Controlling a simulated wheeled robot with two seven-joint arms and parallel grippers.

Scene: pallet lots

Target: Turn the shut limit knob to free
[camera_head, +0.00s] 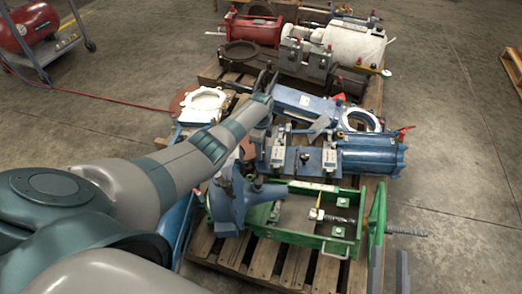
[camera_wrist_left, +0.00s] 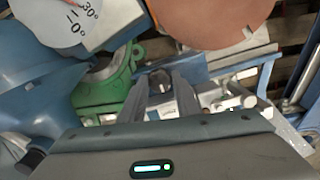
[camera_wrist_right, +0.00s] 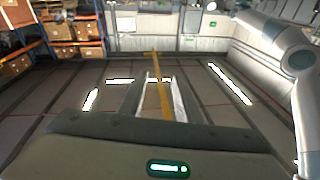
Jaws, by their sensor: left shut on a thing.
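My left gripper (camera_wrist_left: 165,92) is shut on a small dark knob (camera_wrist_left: 159,78), which shows between its fingertips in the left wrist view. No wording or pointer on the knob can be read, so its setting cannot be told. In the head view my left arm reaches over the pallet's machine parts, and its fingertips cannot be made out there. My right gripper (camera_wrist_right: 157,95) is open and empty in the right wrist view, with a yellow floor line behind it. Its two fingers (camera_head: 389,272) appear apart at the bottom right of the head view.
A green vise (camera_head: 290,232) and a blue cylinder (camera_head: 372,155) stand on the wooden pallet (camera_head: 262,258). In the left wrist view, a white degree dial (camera_wrist_left: 82,18) and a brown disc (camera_wrist_left: 205,20) are close above the gripper. Bare floor lies to the right.

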